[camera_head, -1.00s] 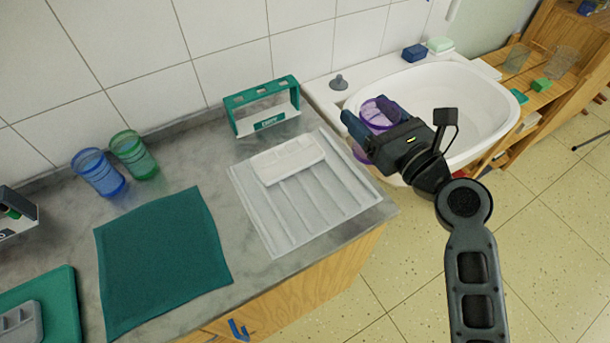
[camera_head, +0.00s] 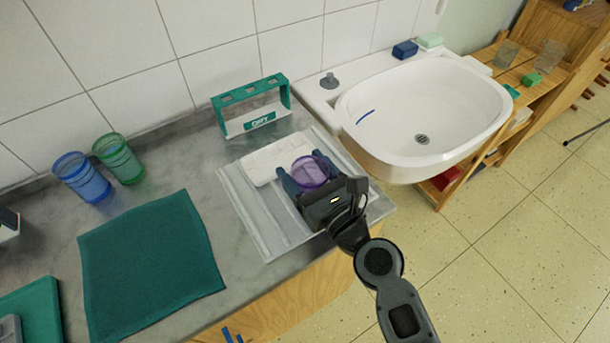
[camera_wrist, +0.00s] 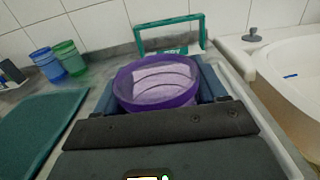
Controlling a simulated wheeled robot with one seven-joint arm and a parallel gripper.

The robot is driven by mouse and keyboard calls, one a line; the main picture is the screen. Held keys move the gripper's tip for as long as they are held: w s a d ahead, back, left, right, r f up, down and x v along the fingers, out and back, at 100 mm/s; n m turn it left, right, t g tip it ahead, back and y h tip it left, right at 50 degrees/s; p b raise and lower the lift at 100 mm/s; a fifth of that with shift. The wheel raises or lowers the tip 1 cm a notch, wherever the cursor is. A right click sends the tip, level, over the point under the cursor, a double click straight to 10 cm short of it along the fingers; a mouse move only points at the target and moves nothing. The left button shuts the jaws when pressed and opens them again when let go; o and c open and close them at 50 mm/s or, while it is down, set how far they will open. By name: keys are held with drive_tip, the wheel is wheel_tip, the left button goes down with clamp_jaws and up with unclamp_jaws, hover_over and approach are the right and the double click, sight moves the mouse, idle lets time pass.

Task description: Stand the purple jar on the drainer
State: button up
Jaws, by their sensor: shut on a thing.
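The purple jar (camera_head: 309,172) is between the fingers of my gripper (camera_head: 305,177), which is shut on it. In the wrist view the jar (camera_wrist: 157,82) is see-through, with its open mouth up and a finger on each side. The jar is over the white ribbed drainer (camera_head: 250,205) on the counter. Whether its base touches the drainer is hidden by my gripper. A white block-like piece (camera_head: 262,166) lies on the drainer's back part, just behind the jar.
A green rack (camera_head: 252,107) stands behind the drainer. The white sink (camera_head: 430,110) is to the right. Blue (camera_head: 82,177) and green (camera_head: 118,158) tumblers stand at the left, behind a teal cloth (camera_head: 150,265). Grey counter is free between cloth and drainer.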

drive_tip(key=shift+f, duration=0.2)
drive_tip(key=shift+f, duration=0.15)
drive_tip(key=o, duration=1.2)
drive_tip(key=shift+s+d, duration=0.1)
drive_tip(key=shift+d, duration=0.05)
drive_tip(key=b+v, duration=0.2)
drive_tip(key=v, duration=0.8)
drive_tip(key=shift+s+d, duration=0.55)
drive_tip(key=shift+s, duration=0.15)
